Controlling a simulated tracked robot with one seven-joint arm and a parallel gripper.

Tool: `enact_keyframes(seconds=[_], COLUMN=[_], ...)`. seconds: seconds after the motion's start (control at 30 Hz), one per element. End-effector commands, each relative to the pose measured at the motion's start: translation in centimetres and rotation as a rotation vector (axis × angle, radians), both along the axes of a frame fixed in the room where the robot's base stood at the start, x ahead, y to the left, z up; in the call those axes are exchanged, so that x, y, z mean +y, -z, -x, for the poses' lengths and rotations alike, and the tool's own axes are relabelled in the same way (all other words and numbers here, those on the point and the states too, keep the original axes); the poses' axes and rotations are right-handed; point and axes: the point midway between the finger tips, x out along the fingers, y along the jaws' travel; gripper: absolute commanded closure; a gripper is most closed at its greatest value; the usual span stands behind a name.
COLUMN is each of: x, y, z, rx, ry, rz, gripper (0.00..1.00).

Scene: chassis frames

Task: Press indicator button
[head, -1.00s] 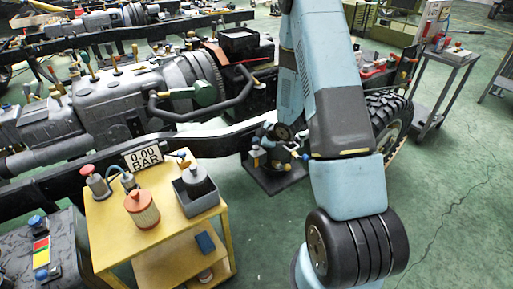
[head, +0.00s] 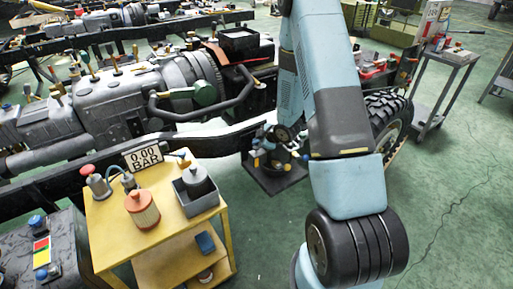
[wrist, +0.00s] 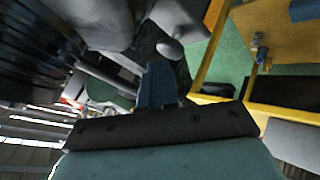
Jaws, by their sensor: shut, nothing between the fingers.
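No button is marked as the indicator button in the head view. A dark unit (head: 65,235) at the lower left carries a red, yellow and green strip (head: 41,250) and blue knobs (head: 37,221). A sign reading 0.00 BAR (head: 143,156) stands on the yellow cart. In the wrist view my gripper (wrist: 160,82) is shut, with its blue-grey fingers together and nothing between them. It points among dark chassis parts, left of a yellow frame. I cannot make out a button at its tips. In the head view I cannot clearly pick out my gripper.
The yellow cart (head: 112,236) holds an orange-topped filter (head: 142,210), a red-capped bottle (head: 97,183) and a grey bin (head: 203,205). A truck chassis with a gearbox (head: 110,105) runs behind it. A dark plate (head: 275,183) lies right of the cart.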

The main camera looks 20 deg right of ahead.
Motion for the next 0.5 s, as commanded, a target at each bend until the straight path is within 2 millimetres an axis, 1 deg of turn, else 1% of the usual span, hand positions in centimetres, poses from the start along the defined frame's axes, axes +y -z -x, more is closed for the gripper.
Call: enact_keyframes(seconds=[0.5], x=[-0.02], y=[0.49], z=[-0.01], rx=[0.000], ry=[0.000], rz=[0.000], gripper=[1.00])
